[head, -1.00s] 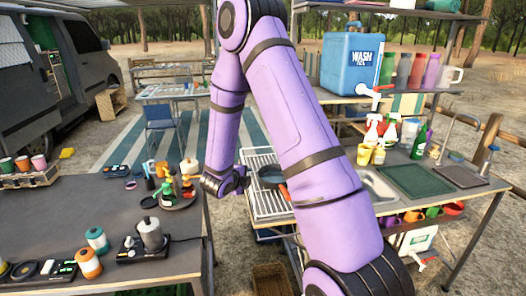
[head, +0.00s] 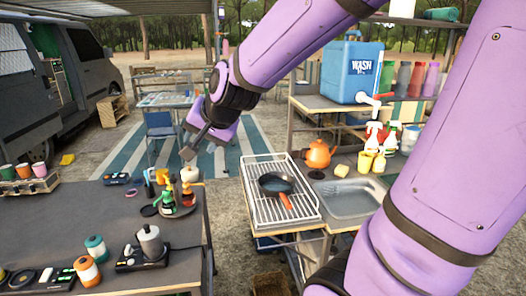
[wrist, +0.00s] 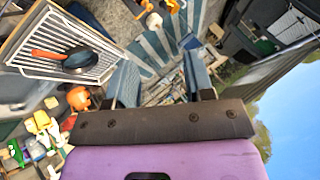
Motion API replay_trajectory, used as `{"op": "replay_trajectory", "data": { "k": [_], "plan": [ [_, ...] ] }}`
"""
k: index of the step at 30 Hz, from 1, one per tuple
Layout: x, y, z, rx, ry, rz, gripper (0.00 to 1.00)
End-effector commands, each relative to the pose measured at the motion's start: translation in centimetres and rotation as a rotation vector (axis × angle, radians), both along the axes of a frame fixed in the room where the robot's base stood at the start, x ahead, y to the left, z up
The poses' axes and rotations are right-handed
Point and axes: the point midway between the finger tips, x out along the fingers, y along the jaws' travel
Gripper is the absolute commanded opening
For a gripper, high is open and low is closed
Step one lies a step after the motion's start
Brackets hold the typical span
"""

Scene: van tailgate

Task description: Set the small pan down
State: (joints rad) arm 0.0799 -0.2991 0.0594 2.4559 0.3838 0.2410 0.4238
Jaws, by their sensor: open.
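The small pan (head: 275,184), dark with an orange-red handle, rests on the white wire drying rack (head: 303,211). The wrist view also shows the pan (wrist: 80,60) on the rack (wrist: 107,73), at the upper left. My gripper (head: 188,153) is raised in the air to the left of the rack, well apart from the pan. In the wrist view its two fingers (wrist: 163,85) stand apart with nothing between them.
An orange kettle (head: 319,154) and a sink basin (head: 347,200) are right of the rack. A blue water container (head: 350,70) stands behind. A gap separates the two tables.

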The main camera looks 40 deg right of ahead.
Motion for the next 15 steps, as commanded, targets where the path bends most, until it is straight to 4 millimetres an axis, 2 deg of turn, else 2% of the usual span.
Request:
{"op": "replay_trajectory", "data": {
  "k": [3, 9, 12, 15],
  "plan": [
    [-4.5, 0.7, 1.6, -0.115, 0.043, 0.167, 0.48],
    [-12.1, 0.6, 2.9, -0.32, 0.141, 0.421, 0.48],
    [-15.2, 0.2, 3.1, -0.403, 0.186, 0.513, 0.48],
    [-17.5, -0.3, 3.1, -0.46, 0.223, 0.577, 0.48]
  ]
}}
